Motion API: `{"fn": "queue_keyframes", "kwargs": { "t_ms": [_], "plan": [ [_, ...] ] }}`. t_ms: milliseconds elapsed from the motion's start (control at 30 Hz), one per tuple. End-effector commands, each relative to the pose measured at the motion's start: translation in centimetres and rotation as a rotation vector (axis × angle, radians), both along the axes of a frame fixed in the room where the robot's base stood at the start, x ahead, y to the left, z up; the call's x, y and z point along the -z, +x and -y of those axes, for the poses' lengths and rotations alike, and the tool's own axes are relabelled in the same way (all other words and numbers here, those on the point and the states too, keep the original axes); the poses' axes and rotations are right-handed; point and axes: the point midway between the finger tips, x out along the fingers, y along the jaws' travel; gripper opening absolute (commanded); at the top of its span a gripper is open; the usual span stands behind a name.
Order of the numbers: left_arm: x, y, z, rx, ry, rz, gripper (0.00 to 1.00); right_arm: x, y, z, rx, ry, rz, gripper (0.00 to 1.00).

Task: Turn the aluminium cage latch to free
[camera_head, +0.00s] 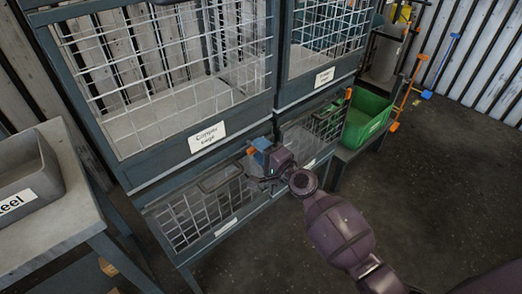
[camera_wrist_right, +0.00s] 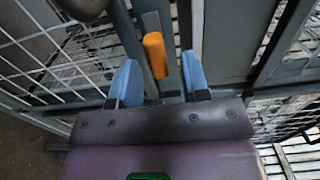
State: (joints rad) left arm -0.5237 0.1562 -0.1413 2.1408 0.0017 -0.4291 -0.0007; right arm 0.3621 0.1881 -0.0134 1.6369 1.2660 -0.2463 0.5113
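An orange latch handle (camera_head: 250,150) sits at the upper right of the lower left mesh cage (camera_head: 185,218). In the right wrist view the orange handle (camera_wrist_right: 155,55) stands on a grey metal plate, between and just ahead of my fingertips. My right gripper (camera_head: 264,152) is at this latch; its two blue fingers (camera_wrist_right: 160,78) are apart, with the handle nearer the left finger. Contact cannot be told. Another orange handle (camera_head: 348,93) is at the right edge of the lower right cage (camera_head: 318,128). The lower labels are too small to read. My left gripper is out of view.
A large upper cage (camera_head: 160,70) carries a label seeming to read "Copper". Another upper cage (camera_head: 325,35) stands right of it. A green bin (camera_head: 365,118) is on the right, a grey bin (camera_head: 25,175) on a table at left.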

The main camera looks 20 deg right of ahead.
Motion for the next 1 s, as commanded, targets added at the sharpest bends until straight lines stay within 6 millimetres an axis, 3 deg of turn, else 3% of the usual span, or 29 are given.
{"fn": "queue_keyframes", "kwargs": {
  "t_ms": [333,800,1000],
  "plan": [
    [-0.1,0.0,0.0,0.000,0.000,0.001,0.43,0.0,-0.9,0.3,0.000,-0.002,0.001,0.43],
    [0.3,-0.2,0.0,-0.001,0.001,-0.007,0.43,0.2,-8.1,2.9,-0.001,-0.003,-0.002,0.43],
    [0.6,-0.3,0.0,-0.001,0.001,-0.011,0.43,0.2,-9.8,3.6,0.000,-0.002,-0.002,0.43]
  ]
}}
